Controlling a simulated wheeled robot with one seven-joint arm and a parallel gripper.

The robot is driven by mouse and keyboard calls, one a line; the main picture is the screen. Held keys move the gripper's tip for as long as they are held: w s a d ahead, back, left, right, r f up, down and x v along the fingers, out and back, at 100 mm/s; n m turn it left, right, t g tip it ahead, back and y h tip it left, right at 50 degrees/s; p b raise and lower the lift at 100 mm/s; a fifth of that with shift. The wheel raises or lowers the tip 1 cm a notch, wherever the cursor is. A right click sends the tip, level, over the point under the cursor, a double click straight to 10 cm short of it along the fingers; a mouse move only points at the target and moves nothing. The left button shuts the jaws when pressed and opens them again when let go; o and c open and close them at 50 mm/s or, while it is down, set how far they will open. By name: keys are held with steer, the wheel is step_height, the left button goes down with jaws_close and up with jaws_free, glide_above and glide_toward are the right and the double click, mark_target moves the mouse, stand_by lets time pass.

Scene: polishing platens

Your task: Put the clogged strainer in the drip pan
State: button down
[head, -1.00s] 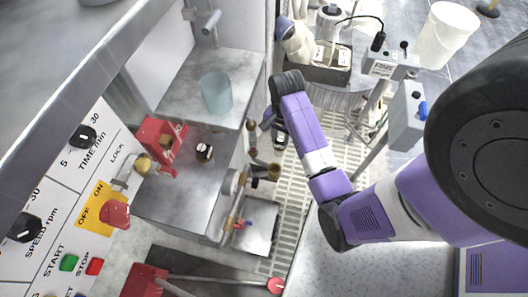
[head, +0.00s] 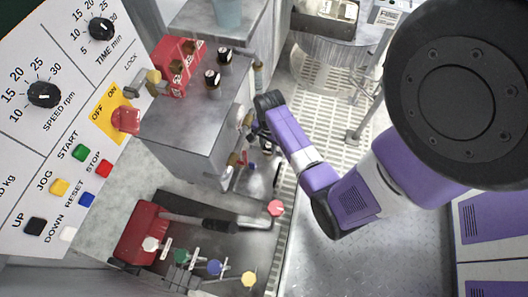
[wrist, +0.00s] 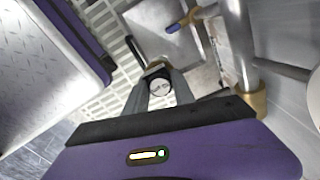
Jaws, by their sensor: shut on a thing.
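My gripper (wrist: 159,94) is shut on a small dark round piece with a pale grey marked face (wrist: 158,87), which I take to be the strainer; a brass-coloured rim shows at its far side. In the head view my gripper (head: 265,143) hangs beside the grey cabinet, and the held piece is hard to make out. A flat grey metal tray, apparently the drip pan (wrist: 160,40), lies ahead of the fingers in the wrist view. The held piece appears apart from it. The tray also shows below my gripper in the head view (head: 258,181).
A blue-handled valve (wrist: 178,26) and a vertical pipe (wrist: 238,45) stand close to the tray. White floor grating (head: 325,92) runs to the right. A control panel (head: 60,130) fills the left.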

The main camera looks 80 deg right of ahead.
step_height(320, 180, down, 15)
steer(key=b, duration=0.7)
steer(key=shift+f, duration=0.1)
steer(key=shift+f, duration=0.15)
steer(key=c, duration=1.1)
jaws_free()
steer(key=shift+o, duration=0.2)
step_height(320, 180, up, 12)
steer(key=p, duration=0.6)
steer(key=shift+s, duration=0.15)
